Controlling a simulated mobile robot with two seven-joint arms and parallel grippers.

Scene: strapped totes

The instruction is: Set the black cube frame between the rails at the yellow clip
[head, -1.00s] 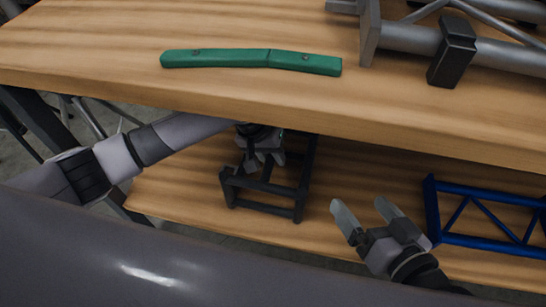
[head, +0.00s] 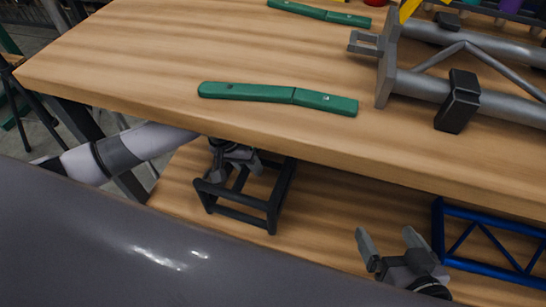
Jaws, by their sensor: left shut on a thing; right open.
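The black cube frame (head: 240,215) is at the lower wooden shelf, below the front edge of the upper worktop. My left gripper (head: 228,172) is shut on its upper part. I cannot tell whether the frame touches the shelf. My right gripper (head: 388,240) is open and empty over the lower shelf, to the right of the frame. Two grey tube rails (head: 425,85) with a brace between them lie on the upper worktop at the right. A black clip (head: 458,102) sits on the nearer rail. A yellow piece (head: 408,9), possibly the yellow clip, shows partly at the top edge.
Two green bars lie on the upper worktop (head: 150,60), one near its front (head: 278,95) and one further back (head: 320,13). A blue truss frame (head: 490,240) is at the lower right. The worktop's left part is clear; its front edge overhangs the cube frame.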

